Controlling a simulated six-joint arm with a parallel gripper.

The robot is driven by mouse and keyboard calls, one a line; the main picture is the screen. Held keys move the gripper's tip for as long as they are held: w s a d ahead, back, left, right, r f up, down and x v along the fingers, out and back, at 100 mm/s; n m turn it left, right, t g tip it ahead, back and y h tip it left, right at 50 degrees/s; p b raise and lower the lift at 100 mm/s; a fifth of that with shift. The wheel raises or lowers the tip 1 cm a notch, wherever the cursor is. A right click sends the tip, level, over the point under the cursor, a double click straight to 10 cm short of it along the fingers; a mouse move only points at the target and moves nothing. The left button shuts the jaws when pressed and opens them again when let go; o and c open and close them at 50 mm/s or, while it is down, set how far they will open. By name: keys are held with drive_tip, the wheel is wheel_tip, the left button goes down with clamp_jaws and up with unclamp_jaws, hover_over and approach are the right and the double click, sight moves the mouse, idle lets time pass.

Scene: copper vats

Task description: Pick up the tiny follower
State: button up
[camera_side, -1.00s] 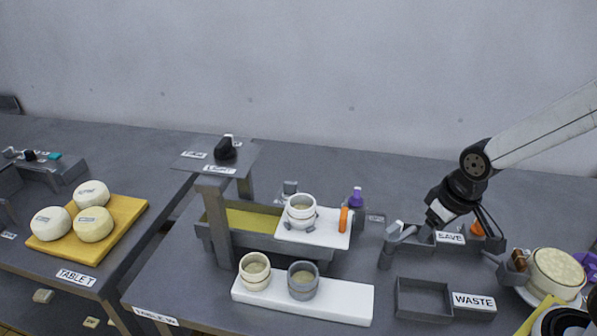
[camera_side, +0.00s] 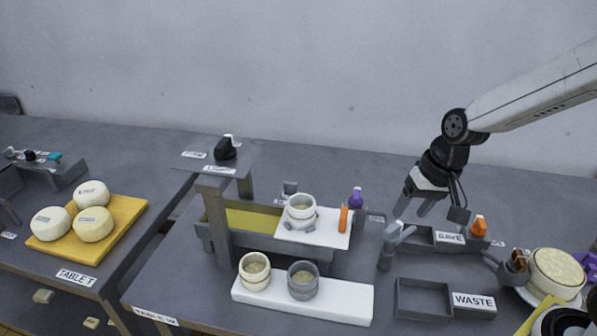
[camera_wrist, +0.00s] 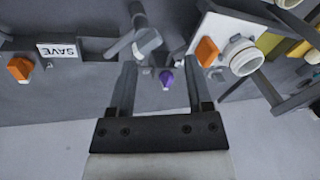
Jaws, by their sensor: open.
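I cannot tell for sure which thing is the tiny follower. My gripper (camera_side: 430,211) is open and empty, above the table behind the grey tray marked SAVE (camera_side: 420,240). It also shows in the wrist view (camera_wrist: 160,88). A small purple piece (camera_side: 356,197) stands beyond the white board; in the wrist view the purple piece (camera_wrist: 166,78) appears between my fingers, apart from them. An orange piece (camera_side: 479,225) sits at the right end of the SAVE tray. A slim orange piece (camera_side: 344,217) stands on the white board (camera_side: 322,237), beside a white cup (camera_side: 301,208).
A grey post with a slanted top (camera_side: 388,248) stands left of the SAVE tray. The WASTE tray (camera_side: 422,314) lies in front, empty. Two cups stand on a white slab (camera_side: 345,301). A large cheese (camera_side: 555,273) is at the right. A raised grey stand (camera_side: 216,222) is at the left.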

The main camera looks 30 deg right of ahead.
sight(284, 187)
drive_tip(key=w+a+m+t+y, duration=0.2)
drive_tip(key=w+m+t+y, duration=0.2)
drive_tip(key=w+m, duration=0.8)
drive_tip(key=w+a+m+t+y, duration=0.2)
drive_tip(key=w+m+t+y, duration=0.15)
drive_tip(key=w+m, duration=0.9)
drive_tip(key=shift+w+a+f+n, duration=0.3)
drive_tip(key=shift+w+f, duration=0.45)
drive_tip(key=shift+f, duration=1.05)
drive_tip(key=shift+w+a+f+n, duration=0.1)
drive_tip(key=shift+w+f+n, duration=0.5)
drive_tip(key=shift+f, duration=1.15)
drive_tip(key=shift+w+a+f+n, duration=0.2)
drive_tip(key=shift+w+f, duration=0.7)
drive_tip(key=shift+f, duration=0.9)
drive_tip(key=shift+a, duration=0.1)
drive_tip(key=shift+x, duration=2.5)
drive_tip(key=shift+c, duration=0.2)
clamp_jaws()
